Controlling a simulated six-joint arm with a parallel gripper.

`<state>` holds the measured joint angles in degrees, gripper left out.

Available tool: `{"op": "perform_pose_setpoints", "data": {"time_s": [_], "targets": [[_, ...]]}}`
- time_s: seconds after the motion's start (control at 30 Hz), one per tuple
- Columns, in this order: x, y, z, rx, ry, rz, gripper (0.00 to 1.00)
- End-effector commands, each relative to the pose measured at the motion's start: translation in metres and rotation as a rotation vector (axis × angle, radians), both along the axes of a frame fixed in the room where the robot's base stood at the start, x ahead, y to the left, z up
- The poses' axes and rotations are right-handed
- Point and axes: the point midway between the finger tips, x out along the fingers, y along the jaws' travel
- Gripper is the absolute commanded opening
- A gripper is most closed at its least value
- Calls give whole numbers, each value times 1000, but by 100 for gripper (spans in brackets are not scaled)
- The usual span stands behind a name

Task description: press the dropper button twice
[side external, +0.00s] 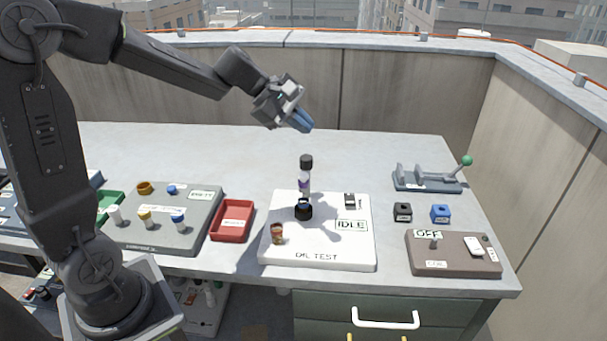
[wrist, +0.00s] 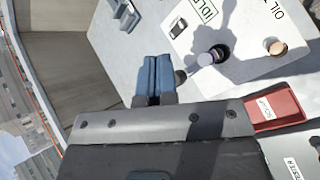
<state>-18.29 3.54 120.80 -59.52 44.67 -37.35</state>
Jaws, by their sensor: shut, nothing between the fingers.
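The dropper stands upright on the white OIL TEST board (side external: 345,250). It has a black top (side external: 306,162), a clear body with a purple band (side external: 304,184) and a black base (side external: 303,211). I cannot tell which part is its button. My gripper (side external: 303,123) has blue fingers, shut and empty, above the dropper's top and apart from it. In the wrist view the shut fingers (wrist: 158,72) lie left of the dropper's pale purple body (wrist: 206,59). A dark round part, apparently its top, shows beside the fingers. The board's display (side external: 351,225) reads IDLE.
A small brown jar (side external: 277,233) stands on the board near its front left. A red tray (side external: 233,220) and a grey board with small bottles (side external: 165,225) lie left. Right are black and blue blocks, a brown switch box (side external: 452,255) and a green-knobbed lever (side external: 466,161).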

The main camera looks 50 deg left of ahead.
Motion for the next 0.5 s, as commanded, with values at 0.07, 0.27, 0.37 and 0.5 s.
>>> {"op": "perform_pose_setpoints", "data": {"time_s": [0.07,0.27,0.37,0.5], "targets": [[0,0,0,1,-1,-1,0],[-1,-1,-4,1,1,-4,0],[-1,-1,-12,0,2,-4,0],[-1,-1,-30,0,5,-5,0]]}}
